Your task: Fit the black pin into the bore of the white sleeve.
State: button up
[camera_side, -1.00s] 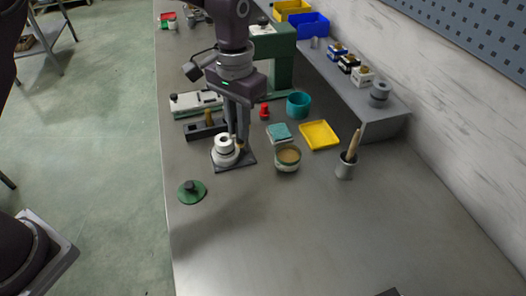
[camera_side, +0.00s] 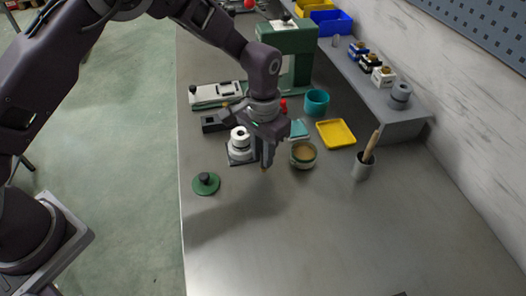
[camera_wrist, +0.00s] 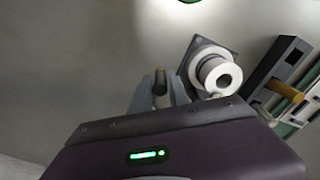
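The white sleeve (camera_side: 240,138) stands upright on a dark square plate (camera_side: 243,157). In the wrist view the sleeve (camera_wrist: 218,76) shows its round bore opening, with nothing seen in it. My gripper (camera_side: 265,164) hangs to the right and front of the sleeve, apart from it, with its fingers pointing down. The fingers hide most of the pin.
A black block (camera_wrist: 277,76) with a brass peg (camera_wrist: 287,91) lies beyond the sleeve. A green knobbed disc (camera_side: 206,184) lies left front. A round tub (camera_side: 303,155), yellow tray (camera_side: 336,133) and grey cup (camera_side: 362,168) stand right.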

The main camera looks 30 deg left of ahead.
jog(key=shift+o, duration=1.1)
jog(key=s+a+r, duration=0.1)
jog(key=a+r, duration=0.1)
jog(key=r, duration=0.7)
jog(key=s+a+r, duration=0.2)
jog(key=r, duration=0.8)
jog(key=s+a+r+n+t, duration=0.1)
jog(key=s+a+r, duration=0.3)
jog(key=s, duration=0.5)
jog(key=s+a+r+t, duration=0.3)
jog(key=s+a, duration=0.3)
jog(key=s, duration=0.3)
jog(key=shift+s+r+n+t+h, duration=0.2)
jog(key=shift+r+n+t+h, duration=0.15)
jog(key=shift+r, duration=0.25)
jog(key=shift+n+t, duration=0.25)
jog(key=shift+t, duration=0.2)
jog(key=s+f, duration=0.1)
jog(key=s, duration=0.1)
jog(key=s+a, duration=0.1)
jog(key=s, duration=0.1)
jog(key=s+a+f, duration=0.1)
jog(key=s, duration=0.1)
jog(key=shift+f, duration=0.35)
jog(key=c, duration=0.4)
jog(key=shift+o, duration=0.2)
